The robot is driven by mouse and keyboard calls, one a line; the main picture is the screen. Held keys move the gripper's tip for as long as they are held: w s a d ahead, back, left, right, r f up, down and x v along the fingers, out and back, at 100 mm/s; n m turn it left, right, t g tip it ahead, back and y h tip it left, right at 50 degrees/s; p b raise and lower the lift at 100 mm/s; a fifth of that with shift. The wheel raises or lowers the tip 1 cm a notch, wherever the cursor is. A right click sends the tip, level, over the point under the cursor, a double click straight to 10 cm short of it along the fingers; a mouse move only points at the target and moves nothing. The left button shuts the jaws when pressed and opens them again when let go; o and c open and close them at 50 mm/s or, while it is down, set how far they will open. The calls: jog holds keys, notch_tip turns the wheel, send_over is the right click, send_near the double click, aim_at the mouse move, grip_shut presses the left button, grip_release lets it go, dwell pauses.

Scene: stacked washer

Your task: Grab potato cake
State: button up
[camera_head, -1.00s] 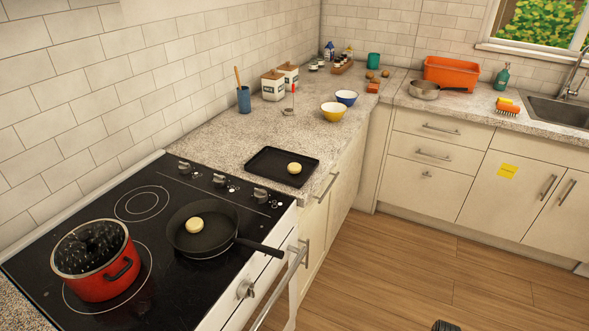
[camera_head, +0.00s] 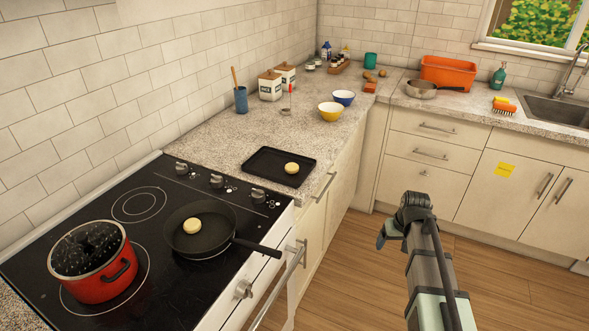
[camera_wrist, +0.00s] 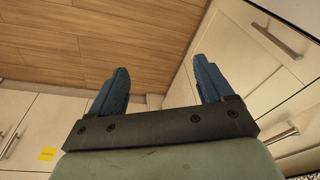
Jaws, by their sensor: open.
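One pale round potato cake (camera_head: 192,226) lies in the black frying pan (camera_head: 214,243) on the stove. Another similar cake (camera_head: 291,168) lies on a flat black tray (camera_head: 265,164) on the counter beside the stove. My gripper (camera_head: 386,236) is raised in front of the cabinets, to the right of both cakes and apart from them. In the wrist view its two blue fingers (camera_wrist: 160,88) are spread apart with nothing between them. No potato cake shows in the wrist view.
A red pot (camera_head: 92,262) stands on the stove left of the pan. The pan's handle (camera_head: 258,247) sticks out over the stove's front edge. A yellow bowl (camera_head: 331,112) and blue bowl (camera_head: 343,98) stand farther back. The wood floor (camera_head: 345,285) is open.

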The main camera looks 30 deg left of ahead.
jog(key=w+a+r+n+y, duration=0.1)
jog(key=w+a+r+n, duration=0.3)
jog(key=a+r, duration=1.1)
jog(key=n+y, duration=0.2)
jog(key=n, duration=0.1)
send_near(292, 166)
jog(key=f, duration=0.3)
jog(key=shift+w+a+t, duration=0.25)
jog(key=shift+w+t, duration=0.05)
jog(key=shift+s+a+x, duration=0.1)
jog(key=shift+s+x, duration=0.05)
jog(key=shift+x, duration=1.2)
jog(key=shift+s+a+x, duration=0.1)
jog(key=shift+a+x, duration=0.05)
jog(key=shift+x, duration=1.25)
jog(key=c, duration=1.1)
jog(key=shift+r, duration=0.1)
